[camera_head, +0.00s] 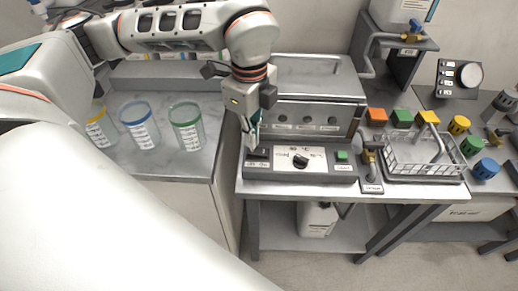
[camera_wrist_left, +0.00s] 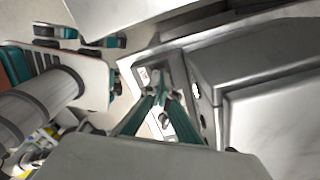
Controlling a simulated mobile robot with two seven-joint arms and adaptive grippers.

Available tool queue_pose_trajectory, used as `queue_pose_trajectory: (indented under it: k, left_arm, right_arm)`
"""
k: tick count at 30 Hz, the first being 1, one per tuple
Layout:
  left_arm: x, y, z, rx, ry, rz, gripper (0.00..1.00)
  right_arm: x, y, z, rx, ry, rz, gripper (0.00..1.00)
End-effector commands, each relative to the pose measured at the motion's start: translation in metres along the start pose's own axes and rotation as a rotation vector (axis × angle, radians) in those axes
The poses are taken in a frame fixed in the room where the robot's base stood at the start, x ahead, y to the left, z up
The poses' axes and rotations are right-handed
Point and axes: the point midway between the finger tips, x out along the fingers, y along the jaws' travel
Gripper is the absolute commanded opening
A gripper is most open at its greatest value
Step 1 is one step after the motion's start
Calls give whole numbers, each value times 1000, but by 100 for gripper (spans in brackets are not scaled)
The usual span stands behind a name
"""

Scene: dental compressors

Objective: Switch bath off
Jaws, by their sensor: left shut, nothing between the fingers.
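The bath is a grey metal box with a lid (camera_head: 305,80) on the table in the head view. Its low control panel (camera_head: 300,172) juts out in front, with a black dial (camera_head: 300,161) at its middle and a green button (camera_head: 342,155) at its right. My left gripper (camera_head: 253,146) points down at the panel's left end and hides part of it. Its fingers are shut and empty. In the left wrist view the teal fingers (camera_wrist_left: 160,88) meet over the pale panel; I cannot tell whether they touch it. My right gripper does not show.
Three clear cups with yellow, blue and green rims, such as the green one (camera_head: 187,125), stand on the left counter. A brass tap (camera_head: 369,158) and a wire basket (camera_head: 425,160) stand right of the panel. Coloured blocks (camera_head: 402,117) lie behind the basket.

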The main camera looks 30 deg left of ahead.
Motion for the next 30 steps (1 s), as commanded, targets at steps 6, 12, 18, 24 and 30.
queue_pose_trajectory:
  k: [6,12,18,24,30]
  left_arm:
    - [0,0,0,0,0,0,0]
    - [2,0,0,0,0,1,0]
    - [5,0,0,0,0,1,0]
    - [8,0,0,0,0,1,0]
    - [10,0,0,0,0,1,0]
  right_arm:
    - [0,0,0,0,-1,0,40]
    - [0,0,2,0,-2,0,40]
    - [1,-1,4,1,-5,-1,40]
    - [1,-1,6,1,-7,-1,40]
    - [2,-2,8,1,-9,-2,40]
